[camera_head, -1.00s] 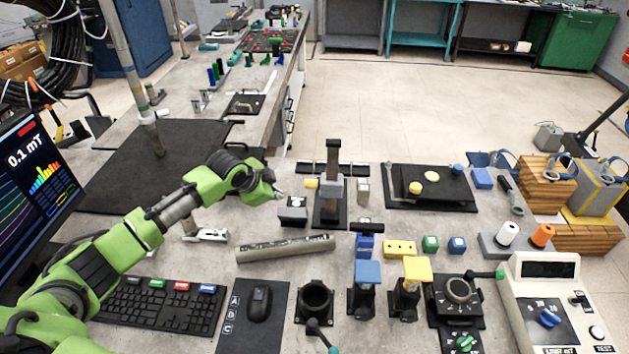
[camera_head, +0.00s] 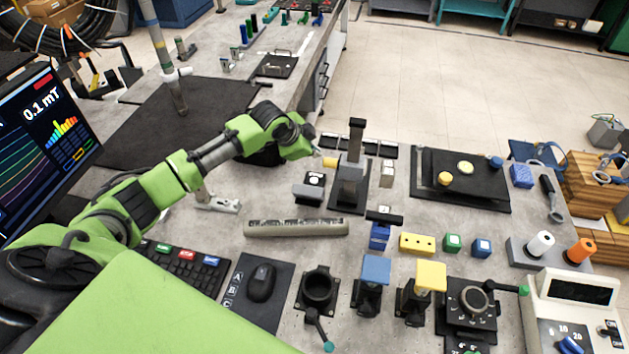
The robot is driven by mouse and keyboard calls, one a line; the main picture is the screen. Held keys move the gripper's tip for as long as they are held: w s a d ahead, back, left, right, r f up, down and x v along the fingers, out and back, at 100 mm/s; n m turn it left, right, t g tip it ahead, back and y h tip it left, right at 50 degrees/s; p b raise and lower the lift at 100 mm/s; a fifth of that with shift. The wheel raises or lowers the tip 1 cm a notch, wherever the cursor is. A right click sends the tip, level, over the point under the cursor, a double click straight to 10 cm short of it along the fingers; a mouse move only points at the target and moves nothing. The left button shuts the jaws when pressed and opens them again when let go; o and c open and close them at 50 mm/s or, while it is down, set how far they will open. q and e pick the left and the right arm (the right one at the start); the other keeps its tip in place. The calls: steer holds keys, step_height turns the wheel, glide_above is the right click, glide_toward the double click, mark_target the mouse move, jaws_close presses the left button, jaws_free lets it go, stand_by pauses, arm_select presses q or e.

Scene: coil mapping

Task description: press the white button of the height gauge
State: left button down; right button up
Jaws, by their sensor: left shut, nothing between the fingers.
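The height gauge appears to be the dark upright column with a grey slider (camera_head: 350,172) and a yellow knob (camera_head: 329,162) on its left, standing on a black base near the back of the bench. A small dark box with a round white button (camera_head: 315,180) on top sits just left of its base; whether the two are joined I cannot tell. My left gripper (camera_head: 316,152) is shut and empty. In the picture it is just above the white button and left of the column, apart from the button. My right gripper is out of view.
A grey ribbed bar (camera_head: 296,228) lies in front of the box. A black tray (camera_head: 480,190) with yellow and blue knobs is at the right. Blue (camera_head: 375,270) and yellow (camera_head: 431,276) topped stands are nearer. Some bare bench lies around the bar.

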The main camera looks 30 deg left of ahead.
arm_select(q)
steer(key=b, duration=0.7)
glide_above(314, 181)
step_height(314, 181, down, 6)
steer(key=shift+a+f, duration=0.1)
steer(key=shift+f, duration=1)
steer(key=shift+f, duration=0.15)
steer(key=shift+f, duration=0.3)
steer(key=shift+f, duration=0.45)
stand_by(0.7)
steer(key=shift+r+p, duration=0.9)
steer(key=shift+p, duration=0.1)
